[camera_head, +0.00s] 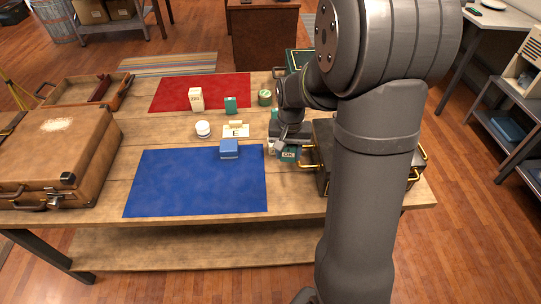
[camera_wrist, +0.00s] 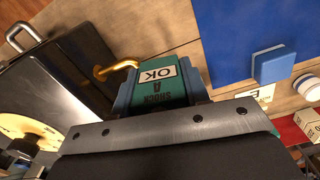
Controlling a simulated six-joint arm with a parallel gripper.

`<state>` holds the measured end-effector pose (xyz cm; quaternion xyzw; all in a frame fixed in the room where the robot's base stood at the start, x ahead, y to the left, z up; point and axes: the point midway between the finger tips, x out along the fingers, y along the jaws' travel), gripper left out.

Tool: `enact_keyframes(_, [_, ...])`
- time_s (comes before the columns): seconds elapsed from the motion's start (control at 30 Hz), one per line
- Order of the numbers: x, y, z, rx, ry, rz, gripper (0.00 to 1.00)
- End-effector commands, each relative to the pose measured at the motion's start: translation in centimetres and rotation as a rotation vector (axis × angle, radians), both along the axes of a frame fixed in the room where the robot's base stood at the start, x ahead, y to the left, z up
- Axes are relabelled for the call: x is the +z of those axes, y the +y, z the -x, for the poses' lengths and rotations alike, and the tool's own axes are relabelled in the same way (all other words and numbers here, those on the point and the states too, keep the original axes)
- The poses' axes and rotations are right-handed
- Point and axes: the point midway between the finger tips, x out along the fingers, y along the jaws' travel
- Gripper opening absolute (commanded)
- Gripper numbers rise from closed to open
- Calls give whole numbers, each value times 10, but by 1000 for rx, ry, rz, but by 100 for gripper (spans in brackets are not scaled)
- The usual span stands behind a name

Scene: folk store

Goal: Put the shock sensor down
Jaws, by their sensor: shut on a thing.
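The shock sensor (camera_wrist: 158,78) is a teal block with a white "OK" label and the word "SHOCK" on it. My gripper (camera_wrist: 160,95) is shut on it, with a blue finger on each side. In the head view the sensor (camera_head: 288,154) shows under my gripper (camera_head: 286,146), between the blue mat (camera_head: 195,190) and the black case (camera_head: 325,180). I cannot tell whether its underside touches the wooden table (camera_head: 130,145). My arm hides part of the table behind it.
A blue block (camera_head: 229,149) sits at the blue mat's far edge. Behind it are a card marked E (camera_head: 236,131), a white jar (camera_head: 203,129), a cream box (camera_head: 196,98), a green box (camera_head: 231,105) and a green tin (camera_head: 265,97). A brown suitcase (camera_head: 60,150) stands left. Most of the blue mat is bare.

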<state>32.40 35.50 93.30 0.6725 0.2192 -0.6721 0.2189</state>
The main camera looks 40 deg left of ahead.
Motion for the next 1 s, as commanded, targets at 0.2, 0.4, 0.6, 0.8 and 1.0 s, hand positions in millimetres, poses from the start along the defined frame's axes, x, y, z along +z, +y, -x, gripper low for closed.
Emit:
enact_keyframes(0.2, [12,-18,-9,-1,-1,-1,18])
enact_keyframes(0.4, [16,-14,-14,5,0,0,18])
enact_keyframes(0.6, [26,36,-30,30,-1,-1,18])
enact_keyframes(0.8, [39,108,-45,66,-1,-2,18])
enact_keyframes(1.0, [51,176,-48,101,-2,-1,18])
